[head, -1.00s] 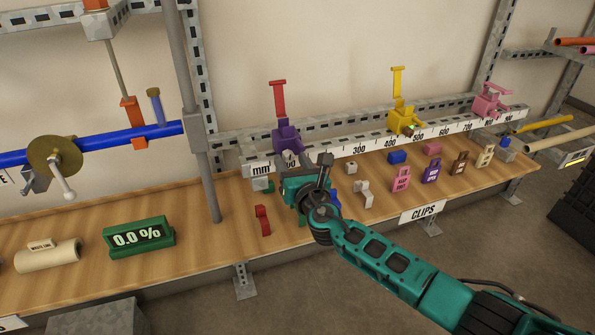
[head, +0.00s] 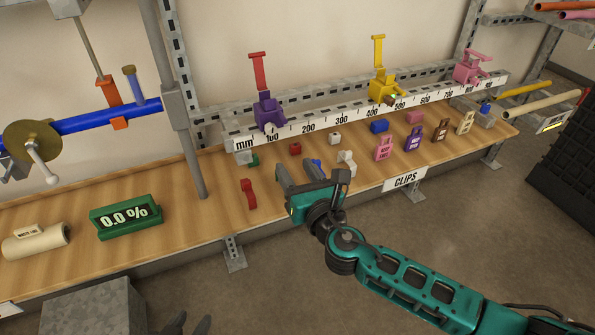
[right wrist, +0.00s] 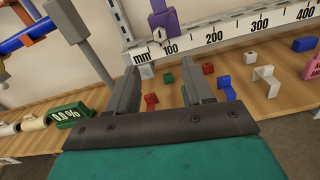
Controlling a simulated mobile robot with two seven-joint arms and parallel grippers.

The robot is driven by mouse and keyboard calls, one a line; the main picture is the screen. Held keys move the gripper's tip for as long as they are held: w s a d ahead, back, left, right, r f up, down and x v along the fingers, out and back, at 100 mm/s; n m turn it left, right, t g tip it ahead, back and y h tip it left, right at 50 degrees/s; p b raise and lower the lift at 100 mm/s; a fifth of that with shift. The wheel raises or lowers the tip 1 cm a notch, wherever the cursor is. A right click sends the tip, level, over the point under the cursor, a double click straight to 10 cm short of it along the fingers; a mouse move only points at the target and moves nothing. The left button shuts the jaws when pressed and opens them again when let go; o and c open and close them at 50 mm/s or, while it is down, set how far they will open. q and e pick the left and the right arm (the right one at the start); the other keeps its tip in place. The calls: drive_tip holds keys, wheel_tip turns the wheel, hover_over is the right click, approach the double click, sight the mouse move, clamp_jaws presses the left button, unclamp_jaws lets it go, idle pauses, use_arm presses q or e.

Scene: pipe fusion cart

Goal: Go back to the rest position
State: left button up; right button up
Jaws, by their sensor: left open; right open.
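My right gripper (head: 299,172) is over the front edge of the wooden shelf in the head view, left of the CLIPS sign. In the right wrist view its two fingers (right wrist: 160,80) stand wide apart with nothing held between them. A red clip (right wrist: 151,102) shows between the fingers, farther off on the shelf. My left gripper (head: 188,326) shows only as dark fingertips at the bottom edge of the head view. Its fingers are apart, and the rest of it is out of frame.
The wooden shelf (head: 170,215) carries a green 0.0 % display (head: 126,216), a beige roll (head: 36,241) and several coloured clips. A white ruler rail (head: 350,113) with purple (head: 267,112), yellow (head: 382,87) and pink (head: 471,68) clamps runs behind. A grey block (head: 95,308) stands at lower left. Floor in front is clear.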

drive_tip(key=shift+s, duration=0.1)
idle(0.4)
drive_tip(key=s+d+f+m+g+h, duration=0.1)
drive_tip(key=s+d+f+m+g, duration=0.1)
drive_tip(key=s+d+f+m, duration=0.2)
drive_tip(key=s+d+f+m+g+h, duration=0.1)
drive_tip(key=s+d+f+m, duration=0.4)
drive_tip(key=m, duration=1.5)
drive_tip(key=s+d+f+m+g+h, duration=0.1)
drive_tip(key=s+d+f+m+g, duration=0.2)
drive_tip(key=s+f+m, duration=0.4)
drive_tip(key=s+d+m, duration=0.1)
drive_tip(key=s+m, duration=0.3)
drive_tip(key=s, duration=0.2)
drive_tip(key=shift+d+f+m+h, duration=0.25)
drive_tip(key=shift+f+m+h, duration=0.05)
drive_tip(key=shift+f+m, duration=0.1)
